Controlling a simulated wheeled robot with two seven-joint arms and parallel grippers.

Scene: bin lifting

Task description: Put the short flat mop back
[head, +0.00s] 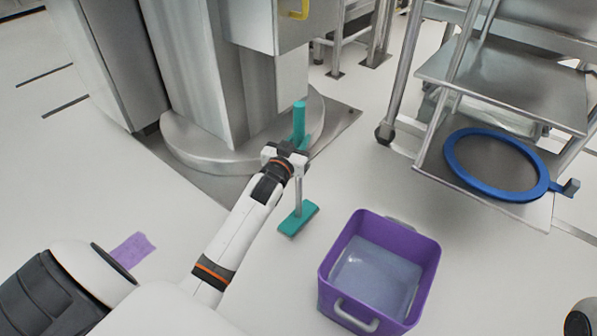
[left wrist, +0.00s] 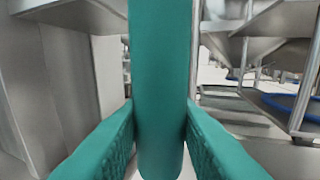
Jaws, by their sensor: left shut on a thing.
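The short flat mop has a green grip (head: 299,120), a thin pale pole and a flat green head (head: 298,219). It stands roughly upright in front of a round metal base; I cannot tell whether its head touches the floor. My left gripper (head: 288,152) is shut on the green grip, at its lower part. In the left wrist view the grip (left wrist: 157,70) runs down between the two green finger pads of my left gripper (left wrist: 160,135), which press on it from both sides. My right gripper is not in view.
A purple bin (head: 430,262) with grey handles stands on the floor right of the mop. A metal rack at the right holds a blue ring (head: 456,172) on its lower shelf. A metal column (head: 205,85) stands behind the mop. A purple patch (head: 131,250) lies at the left.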

